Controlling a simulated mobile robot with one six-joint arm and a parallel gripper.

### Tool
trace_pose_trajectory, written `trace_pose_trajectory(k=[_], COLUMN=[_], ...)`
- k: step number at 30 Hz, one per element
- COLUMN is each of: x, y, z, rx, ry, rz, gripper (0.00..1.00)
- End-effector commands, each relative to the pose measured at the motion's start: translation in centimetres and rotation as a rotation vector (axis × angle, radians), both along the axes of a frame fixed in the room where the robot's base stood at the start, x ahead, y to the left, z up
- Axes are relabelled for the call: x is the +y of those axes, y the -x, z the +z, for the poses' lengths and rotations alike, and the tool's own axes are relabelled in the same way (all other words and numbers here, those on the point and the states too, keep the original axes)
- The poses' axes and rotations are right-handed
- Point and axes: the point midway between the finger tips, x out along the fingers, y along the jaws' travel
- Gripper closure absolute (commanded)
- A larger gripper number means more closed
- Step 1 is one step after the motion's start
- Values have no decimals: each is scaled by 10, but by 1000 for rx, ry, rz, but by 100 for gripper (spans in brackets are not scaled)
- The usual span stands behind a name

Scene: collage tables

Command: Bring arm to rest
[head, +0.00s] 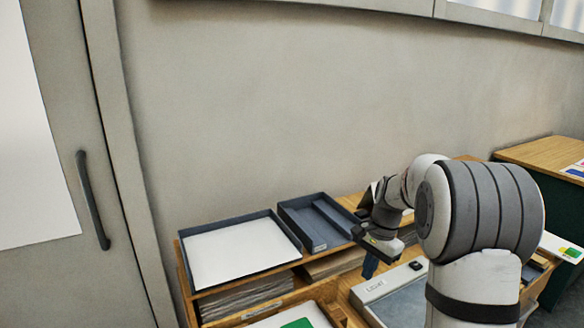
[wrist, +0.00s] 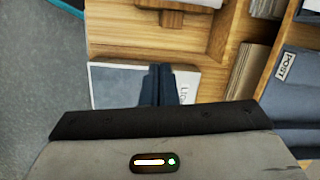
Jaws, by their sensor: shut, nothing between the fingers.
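My arm, white and grey, rises at the right of the head view and bends over toward the table. My gripper (wrist: 158,84) is shut and empty, its dark fingers together in the wrist view. In the head view my gripper (head: 370,268) hangs in front of the wooden shelf unit, above and left of a pale light box marked with a label (head: 378,287). In the wrist view the fingers cover part of that labelled white edge (wrist: 187,90). I see no contact with anything.
A dark tray with white paper (head: 270,215) and an empty blue-grey tray (head: 320,243) sit on the shelf unit. Stacked sheets (head: 245,300) fill its lower slots. A door with a handle (head: 92,200) is at left, another wooden table (head: 545,153) at right. Bare wall stands behind.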

Motion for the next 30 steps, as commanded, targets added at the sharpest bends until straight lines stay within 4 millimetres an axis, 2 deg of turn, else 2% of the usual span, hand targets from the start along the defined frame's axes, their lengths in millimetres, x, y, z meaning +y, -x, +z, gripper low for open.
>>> trace_pose_trajectory(k=[1,3,9,15,21,25,30], x=[7,14,33,46,54,56,57], y=[16,37,100,166,224,247,259], z=[13,27,53,63,58,52,48], rx=[-27,-61,-152,-236,-306,-333,-346], ry=[13,30,83,144,204,230,245], rz=[53,130,353,577,780,866,915], gripper=[100,100,100,100,100,100,100])
